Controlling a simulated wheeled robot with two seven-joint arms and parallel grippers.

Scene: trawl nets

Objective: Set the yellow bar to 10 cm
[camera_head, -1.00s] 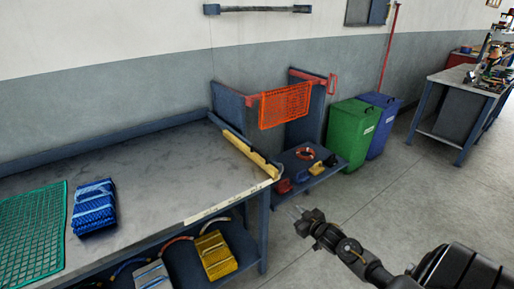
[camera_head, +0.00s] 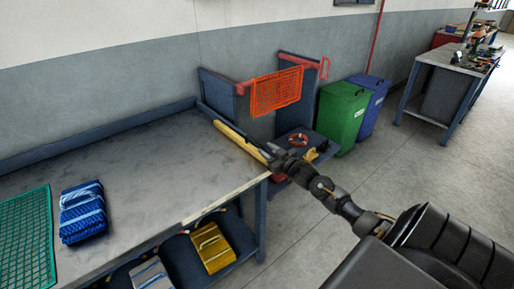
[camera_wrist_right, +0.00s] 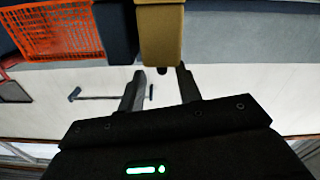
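The yellow bar (camera_head: 240,139) lies along the right end of the grey workbench, running from the back towards the front edge. A pale marked strip (camera_head: 222,195) runs along the bench's front edge. My right gripper (camera_head: 271,152) is at the bar's near end. In the right wrist view the yellow bar (camera_wrist_right: 161,32) shows end-on, just beyond my right gripper (camera_wrist_right: 161,75). Its two fingers are spread, with a small dark knob under the bar between their tips. I cannot tell whether they touch it. My left gripper is not in view.
A green net (camera_head: 27,240) and a folded blue net (camera_head: 83,212) lie on the bench's left. A yellow bundle (camera_head: 212,247) sits on the shelf below. An orange net (camera_head: 276,92) hangs behind; green (camera_head: 341,113) and blue (camera_head: 373,104) bins stand right of it.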

